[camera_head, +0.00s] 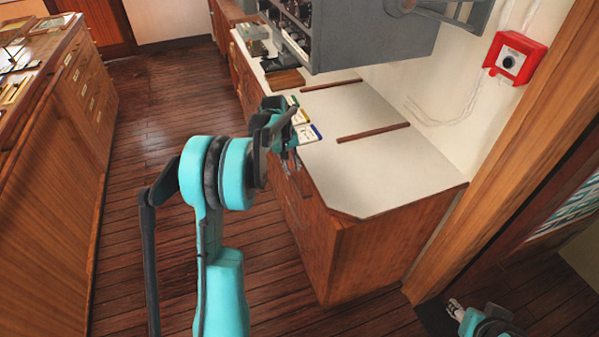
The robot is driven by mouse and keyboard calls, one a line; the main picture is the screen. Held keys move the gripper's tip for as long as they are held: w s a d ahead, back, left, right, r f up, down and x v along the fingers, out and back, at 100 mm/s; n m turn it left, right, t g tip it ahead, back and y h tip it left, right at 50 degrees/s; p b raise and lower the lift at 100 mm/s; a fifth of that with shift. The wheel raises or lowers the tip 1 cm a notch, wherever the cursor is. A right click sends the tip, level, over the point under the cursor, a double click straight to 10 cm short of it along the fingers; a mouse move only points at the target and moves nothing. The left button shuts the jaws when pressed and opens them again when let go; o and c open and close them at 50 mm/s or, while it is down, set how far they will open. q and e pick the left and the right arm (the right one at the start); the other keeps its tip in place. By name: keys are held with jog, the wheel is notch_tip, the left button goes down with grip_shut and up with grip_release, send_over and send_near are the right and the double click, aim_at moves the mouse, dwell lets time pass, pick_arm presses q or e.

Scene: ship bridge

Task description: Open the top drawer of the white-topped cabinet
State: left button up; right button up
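The white-topped cabinet (375,170) stands right of centre, with a pale top and brown wooden sides. Its drawer fronts (290,195) face left toward the aisle and are seen at a steep angle. No drawer visibly stands out from the front. My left gripper (290,160) is at the cabinet's upper front edge, by the top drawer. My wrist hides part of that drawer, and I cannot tell whether the fingers touch a handle. My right gripper (455,309) is low at the bottom right, away from the cabinet, only partly in view.
Cards with coloured edges (308,133) lie on the cabinet top behind my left gripper. A grey console (365,35) hangs over its far part. A wooden counter (55,130) stands left. The plank floor (150,140) between is clear. A red wall box (513,57) is upper right.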

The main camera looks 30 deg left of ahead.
aim_at(294, 180)
pick_arm(q)
jog(key=f+b, duration=0.1)
jog(key=f, duration=0.2)
jog(key=w+f+b, duration=0.1)
jog(key=f, duration=0.2)
jog(key=w+f+b, duration=0.1)
jog(key=f, duration=0.2)
jog(key=shift+a, duration=0.1)
grip_shut()
